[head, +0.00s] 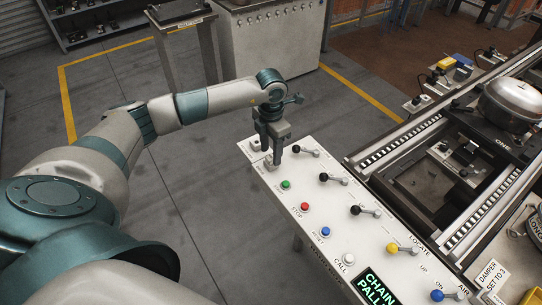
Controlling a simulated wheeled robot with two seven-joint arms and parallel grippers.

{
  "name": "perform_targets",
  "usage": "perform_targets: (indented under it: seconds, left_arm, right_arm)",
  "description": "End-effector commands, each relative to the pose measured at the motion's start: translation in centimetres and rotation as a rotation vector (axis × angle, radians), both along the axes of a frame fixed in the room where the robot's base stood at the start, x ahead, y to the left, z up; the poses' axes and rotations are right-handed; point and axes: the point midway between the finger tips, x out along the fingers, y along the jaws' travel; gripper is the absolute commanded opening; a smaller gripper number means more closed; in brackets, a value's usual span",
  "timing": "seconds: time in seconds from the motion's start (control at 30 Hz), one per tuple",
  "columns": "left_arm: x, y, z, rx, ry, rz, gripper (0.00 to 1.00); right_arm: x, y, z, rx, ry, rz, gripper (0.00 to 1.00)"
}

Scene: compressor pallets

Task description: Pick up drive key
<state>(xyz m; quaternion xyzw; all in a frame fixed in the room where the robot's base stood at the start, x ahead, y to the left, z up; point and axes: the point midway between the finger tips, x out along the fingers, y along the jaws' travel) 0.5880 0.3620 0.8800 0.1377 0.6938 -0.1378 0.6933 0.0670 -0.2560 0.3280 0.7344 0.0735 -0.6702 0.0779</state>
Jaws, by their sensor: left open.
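My left gripper (274,158) points down over the far left corner of the white control panel (330,252). It is open, and I see nothing held between its fingers. A small grey metal piece (256,146) is on the panel corner beside the fingers. It is partly hidden by the gripper and too small for me to tell whether it is the drive key. I cannot make out the drive key clearly anywhere else. My right gripper is not in view.
The panel carries black-knobbed levers (308,152), a yellow-knobbed lever (402,249), and green (286,184), red (304,207) and blue (325,232) buttons. A roller conveyor (402,143) with a silver compressor (514,102) lies to the right. Open floor is left of the panel.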

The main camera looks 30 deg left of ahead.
Motion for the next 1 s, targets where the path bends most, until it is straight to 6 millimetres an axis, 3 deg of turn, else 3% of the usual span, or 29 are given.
perform_targets:
  seconds: [0.2,0.67,0.83,0.87,1.0]
  left_arm:
    - [0.0,0.0,-1.7,0.0,0.0,0.0,0.45]
    - [0.1,0.0,-1.7,0.0,-0.001,-0.001,0.45]
    - [0.1,0.0,-1.7,0.0,-0.001,0.0,0.05]
    - [0.1,0.0,-1.7,0.0,-0.001,0.0,0.01]
    - [0.1,0.0,-1.7,0.0,-0.001,0.0,0.01]
  right_arm:
    - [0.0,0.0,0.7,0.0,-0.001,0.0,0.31]
    - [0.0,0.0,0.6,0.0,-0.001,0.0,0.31]
    - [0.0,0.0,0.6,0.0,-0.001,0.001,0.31]
    - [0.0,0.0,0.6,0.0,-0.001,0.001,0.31]
    - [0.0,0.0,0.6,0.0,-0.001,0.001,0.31]
